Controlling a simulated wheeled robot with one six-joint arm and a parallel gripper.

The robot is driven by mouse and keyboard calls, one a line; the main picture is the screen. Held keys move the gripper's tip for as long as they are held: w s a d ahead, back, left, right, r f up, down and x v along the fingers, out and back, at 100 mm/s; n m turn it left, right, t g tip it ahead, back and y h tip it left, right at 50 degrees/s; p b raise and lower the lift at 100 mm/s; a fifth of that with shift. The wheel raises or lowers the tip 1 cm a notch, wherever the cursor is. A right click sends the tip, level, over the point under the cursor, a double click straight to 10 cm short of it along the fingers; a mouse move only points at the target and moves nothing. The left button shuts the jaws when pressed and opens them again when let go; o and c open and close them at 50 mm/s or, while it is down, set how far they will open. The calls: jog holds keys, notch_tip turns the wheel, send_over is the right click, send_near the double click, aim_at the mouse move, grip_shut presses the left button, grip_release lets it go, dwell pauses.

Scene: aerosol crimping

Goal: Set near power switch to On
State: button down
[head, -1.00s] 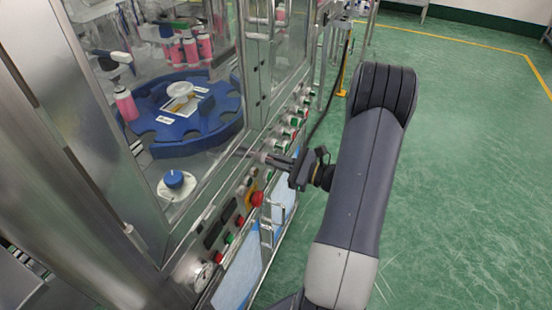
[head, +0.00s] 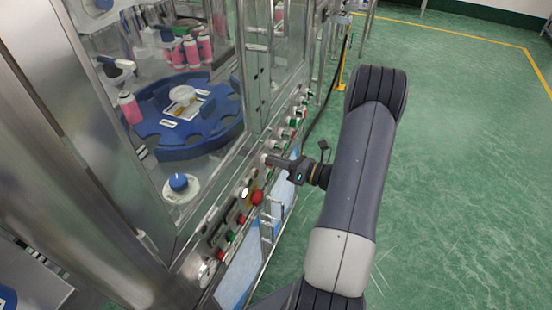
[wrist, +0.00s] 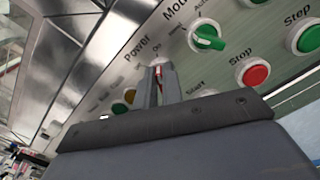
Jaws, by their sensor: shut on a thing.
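The near power switch (wrist: 160,62) is on the control panel beside the "Power" and "On" lettering in the wrist view. Only a pale edge of it shows past the fingertips. My gripper (wrist: 159,82) is shut on it, and its fingers hide the handle, so I cannot tell which way it points. In the head view my gripper (head: 270,160) reaches left to the panel, its tip at the row of controls.
A green selector knob (wrist: 207,38) sits right of the fingers, with a red stop button (wrist: 252,72) below it. A red emergency button (head: 257,198) and a metal handle (head: 270,222) are close by. Green floor (head: 450,180) to the right is clear.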

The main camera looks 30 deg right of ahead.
dwell(0.4)
jog(key=c, duration=1.5)
grip_release()
jog(key=shift+c, duration=0.2)
jog(key=shift+d, duration=0.1)
jog(key=b+v, duration=0.1)
jog(key=v, duration=0.9)
jog(key=shift+s+d+b, duration=0.2)
jog(key=shift+s+b, duration=0.1)
